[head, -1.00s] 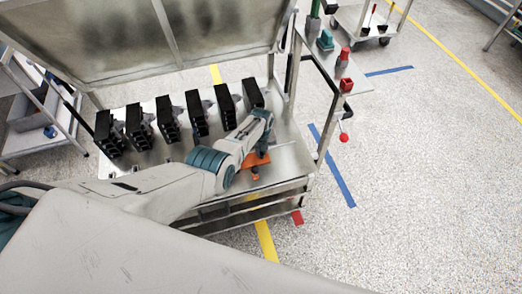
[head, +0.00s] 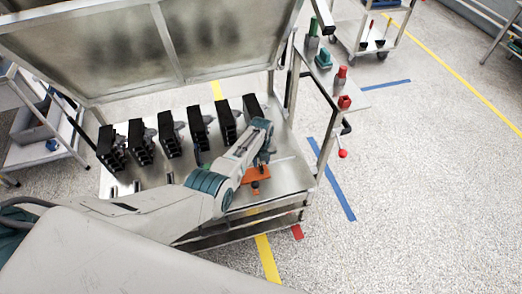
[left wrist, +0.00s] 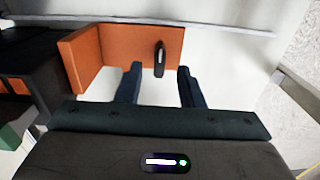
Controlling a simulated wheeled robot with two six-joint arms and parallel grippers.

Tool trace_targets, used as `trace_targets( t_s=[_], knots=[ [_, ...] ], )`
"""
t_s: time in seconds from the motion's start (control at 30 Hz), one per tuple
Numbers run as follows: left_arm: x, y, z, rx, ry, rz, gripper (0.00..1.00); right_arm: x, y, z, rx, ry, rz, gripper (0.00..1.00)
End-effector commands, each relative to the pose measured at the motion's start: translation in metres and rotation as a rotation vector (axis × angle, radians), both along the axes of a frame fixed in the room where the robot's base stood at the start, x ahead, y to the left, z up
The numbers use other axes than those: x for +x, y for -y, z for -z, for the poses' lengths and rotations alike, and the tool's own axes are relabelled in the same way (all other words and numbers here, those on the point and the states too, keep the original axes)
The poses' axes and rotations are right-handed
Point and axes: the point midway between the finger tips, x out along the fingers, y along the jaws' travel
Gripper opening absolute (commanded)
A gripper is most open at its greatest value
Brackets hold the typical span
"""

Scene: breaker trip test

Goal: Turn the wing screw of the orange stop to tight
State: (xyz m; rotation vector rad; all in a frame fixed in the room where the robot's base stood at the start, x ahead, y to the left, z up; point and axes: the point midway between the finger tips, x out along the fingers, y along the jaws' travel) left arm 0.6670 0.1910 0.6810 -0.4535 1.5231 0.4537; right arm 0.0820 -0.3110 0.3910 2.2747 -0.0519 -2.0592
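The orange stop (head: 258,173) sits on the metal bench top near its front right corner. In the left wrist view it shows as an orange bracket (left wrist: 110,45) with an upright plate and a side wall. A black wing screw (left wrist: 159,59) stands out from the plate, its wing about upright. My left gripper (left wrist: 158,85) is open and empty, with the screw beyond and between its two dark fingertips. The fingers look apart from the screw. In the head view my left gripper (head: 262,157) is just behind the stop and partly hidden. My right gripper is not in view.
A row of several black breakers (head: 170,139) stands on the bench top (head: 290,172), left of the stop. A raised clear panel (head: 130,50) hangs over the back. A side shelf (head: 335,82) at the right carries red and green parts. A black breaker also shows in the left wrist view (left wrist: 25,60).

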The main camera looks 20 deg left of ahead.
Motion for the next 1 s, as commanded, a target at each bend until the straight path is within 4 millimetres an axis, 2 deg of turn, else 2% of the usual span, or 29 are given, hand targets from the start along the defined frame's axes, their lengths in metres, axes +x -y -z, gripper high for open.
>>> trace_targets(
  t_s=[0.1,0.4,0.6,1.0],
  knots=[
    [0.0,0.0,-0.024,-0.001,0.003,0.0,0.35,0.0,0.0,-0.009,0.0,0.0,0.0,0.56],
    [-0.001,0.0,-0.061,0.0,0.0,0.001,0.35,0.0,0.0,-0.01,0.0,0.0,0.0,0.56],
    [-0.001,0.0,-0.07,-0.001,-0.001,0.001,0.35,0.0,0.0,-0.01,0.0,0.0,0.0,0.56],
    [-0.001,0.0,-0.07,0.0,-0.001,0.001,0.35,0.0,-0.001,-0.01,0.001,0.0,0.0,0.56]
  ],
)
